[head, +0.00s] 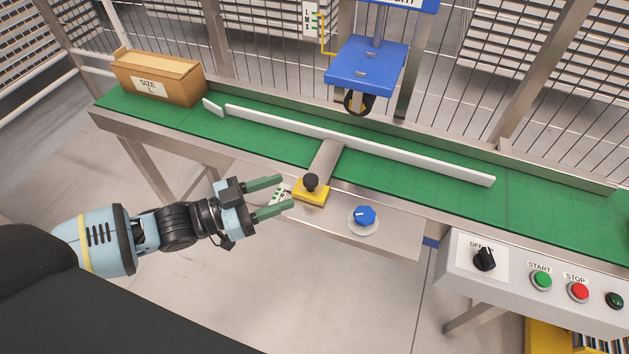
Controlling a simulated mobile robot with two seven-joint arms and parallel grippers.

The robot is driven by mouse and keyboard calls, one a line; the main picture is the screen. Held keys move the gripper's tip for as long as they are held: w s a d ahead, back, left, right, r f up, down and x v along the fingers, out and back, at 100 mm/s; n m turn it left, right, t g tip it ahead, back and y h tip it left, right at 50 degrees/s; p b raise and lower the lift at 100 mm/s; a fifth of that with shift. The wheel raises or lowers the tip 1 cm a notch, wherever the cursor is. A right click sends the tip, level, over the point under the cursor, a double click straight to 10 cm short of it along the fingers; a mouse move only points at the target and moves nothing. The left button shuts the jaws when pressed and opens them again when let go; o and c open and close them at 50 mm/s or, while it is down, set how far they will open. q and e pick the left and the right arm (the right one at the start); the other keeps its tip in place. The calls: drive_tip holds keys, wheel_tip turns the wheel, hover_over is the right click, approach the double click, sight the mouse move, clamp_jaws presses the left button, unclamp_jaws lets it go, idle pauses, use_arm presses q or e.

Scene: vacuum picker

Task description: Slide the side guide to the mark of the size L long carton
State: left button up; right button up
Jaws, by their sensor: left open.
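The size L carton (158,77), brown with a white label, sits at the left end of the green conveyor belt. The side guide (360,144) is a long white rail lying along the belt, with a short angled piece at its left end. A metal arm (325,157) joins it to a yellow slide block (311,191) with a black knob (311,182) on the front plate. A small marked scale (279,194) shows left of the block, partly hidden by my fingers; its marks are too small to read. My left gripper (280,196) is open and empty, its green fingertips just left of the block.
A blue dial (364,215) is on the plate right of the block. A blue press head (367,64) with a black wheel hangs over the belt. A control box (520,270) with a selector and START and STOP buttons stands at the lower right.

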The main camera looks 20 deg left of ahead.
sight(303, 184)
use_arm(q)
drive_tip(key=shift+x, duration=3.95)
drive_tip(key=shift+s, duration=0.1)
drive_tip(key=shift+c, duration=0.2)
clamp_jaws()
